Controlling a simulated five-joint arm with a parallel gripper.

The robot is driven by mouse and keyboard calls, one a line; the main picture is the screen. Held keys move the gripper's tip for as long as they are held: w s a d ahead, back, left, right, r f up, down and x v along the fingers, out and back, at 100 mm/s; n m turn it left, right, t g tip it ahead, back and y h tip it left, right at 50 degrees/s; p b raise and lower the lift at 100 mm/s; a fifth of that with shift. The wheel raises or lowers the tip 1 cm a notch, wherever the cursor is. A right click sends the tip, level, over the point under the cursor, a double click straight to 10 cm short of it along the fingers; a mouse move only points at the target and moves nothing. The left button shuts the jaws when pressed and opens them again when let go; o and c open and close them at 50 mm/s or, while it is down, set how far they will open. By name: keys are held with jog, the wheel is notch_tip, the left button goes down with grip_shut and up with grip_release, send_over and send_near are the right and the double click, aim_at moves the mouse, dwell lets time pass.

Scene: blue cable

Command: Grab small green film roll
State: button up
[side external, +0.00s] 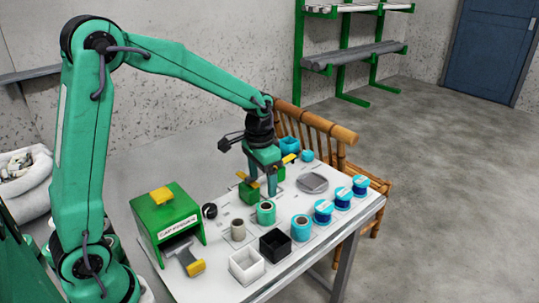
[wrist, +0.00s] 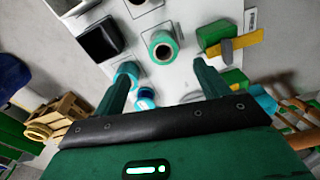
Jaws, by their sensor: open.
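The small green film roll (side external: 266,212) stands upright on the white table, its hollow core facing up. In the wrist view the roll (wrist: 162,47) shows at top centre, beyond the gap between my two fingers. My gripper (side external: 263,182) is open and empty. In the side view it hangs above the table, behind the roll and apart from it. In the wrist view both fingers of my gripper (wrist: 163,77) are spread wide with nothing between them. The fingertips are partly hidden among green blocks in the side view.
Green blocks with yellow handles (side external: 247,190) stand close to my gripper. Blue spools (side external: 323,211) line the right edge. A green machine (side external: 168,217) stands left.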

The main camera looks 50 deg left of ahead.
aim_at(267, 206)
jog(key=shift+g, duration=0.3)
jog(key=w+f, duration=0.2)
jog(key=f, duration=0.1)
jog(key=shift+a+f, duration=0.15)
jog(key=shift+f, duration=0.1)
jog(key=shift+s+f, duration=0.15)
jog(key=shift+f, duration=1.8)
jog(key=shift+s+f, duration=0.1)
jog(key=shift+f, duration=1.85)
jog(key=c, duration=1.1)
jog(key=shift+r, duration=0.2)
